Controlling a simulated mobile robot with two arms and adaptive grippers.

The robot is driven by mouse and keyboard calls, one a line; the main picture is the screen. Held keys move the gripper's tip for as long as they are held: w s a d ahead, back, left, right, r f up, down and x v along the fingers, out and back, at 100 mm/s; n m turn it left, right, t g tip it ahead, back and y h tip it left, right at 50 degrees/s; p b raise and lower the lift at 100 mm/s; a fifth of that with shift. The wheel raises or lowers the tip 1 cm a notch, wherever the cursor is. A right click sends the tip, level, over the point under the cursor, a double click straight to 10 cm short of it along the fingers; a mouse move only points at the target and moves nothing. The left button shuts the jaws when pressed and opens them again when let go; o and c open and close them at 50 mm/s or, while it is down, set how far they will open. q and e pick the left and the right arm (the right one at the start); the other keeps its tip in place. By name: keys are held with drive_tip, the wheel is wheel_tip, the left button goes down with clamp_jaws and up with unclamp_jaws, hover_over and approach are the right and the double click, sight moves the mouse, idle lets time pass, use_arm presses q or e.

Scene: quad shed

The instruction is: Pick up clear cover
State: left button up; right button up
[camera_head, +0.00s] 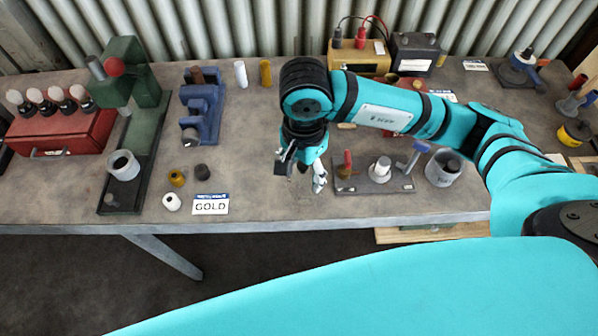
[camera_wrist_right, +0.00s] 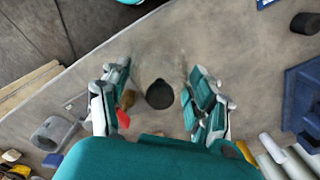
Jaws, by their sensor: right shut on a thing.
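My right gripper (camera_head: 302,178) points down over the front middle of the bench, its two fingers apart with a gap between them. In the right wrist view the gripper (camera_wrist_right: 160,100) has a finger on each side of a dark round piece (camera_wrist_right: 159,94). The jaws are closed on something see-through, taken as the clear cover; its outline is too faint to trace. Whether the dark piece is part of it or lies behind it, I cannot tell. My left gripper is not in view.
Right of the gripper stands a small fixture plate (camera_head: 352,187) with a red-handled part and a white cylinder. A grey cup (camera_head: 443,168) is farther right. Left are a GOLD card (camera_head: 210,204), a blue vise (camera_head: 203,105) and a green press (camera_head: 140,90). Bench between card and gripper is bare.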

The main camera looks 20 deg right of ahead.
drive_tip(key=s+d+r+p, duration=0.1)
drive_tip(key=s+p, duration=0.6)
drive_tip(key=s, duration=0.7)
drive_tip(key=shift+s+d+r+p, duration=0.15)
drive_tip(key=shift+d+p, duration=0.15)
drive_tip(key=shift+d, duration=0.55)
